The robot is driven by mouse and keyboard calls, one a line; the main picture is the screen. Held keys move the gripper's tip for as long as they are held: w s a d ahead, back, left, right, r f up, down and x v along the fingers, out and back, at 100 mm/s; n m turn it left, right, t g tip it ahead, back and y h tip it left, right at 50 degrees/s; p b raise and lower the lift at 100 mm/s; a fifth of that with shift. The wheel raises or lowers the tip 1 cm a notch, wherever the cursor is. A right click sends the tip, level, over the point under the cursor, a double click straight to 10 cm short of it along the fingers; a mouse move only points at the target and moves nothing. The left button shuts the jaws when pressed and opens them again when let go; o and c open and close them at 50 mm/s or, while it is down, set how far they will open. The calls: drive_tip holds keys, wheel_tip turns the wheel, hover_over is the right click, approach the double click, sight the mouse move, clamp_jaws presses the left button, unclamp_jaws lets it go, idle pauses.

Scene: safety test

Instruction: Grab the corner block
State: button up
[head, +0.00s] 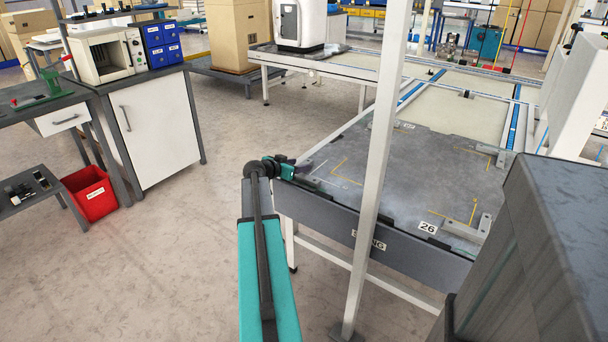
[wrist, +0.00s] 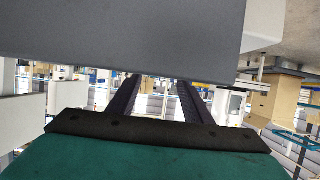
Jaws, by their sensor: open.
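Light grey corner blocks sit at the corners of the dark grey table top. In the head view one corner block (head: 467,231) stands at the near right corner by the label 26, and another (head: 503,157) is at the far right. My gripper (head: 303,166) is at the table's near left corner, beside a small grey piece there; I cannot tell if they touch. In the wrist view my gripper (wrist: 157,88) shows two dark fingers apart with nothing seen between them.
The table (head: 400,178) has a dark front panel with a label. A white upright post (head: 377,165) stands close in front of it. A dark grey box-like shape fills the lower right.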

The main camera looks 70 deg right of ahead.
drive_tip(key=shift+x, duration=1.65)
clamp_jaws()
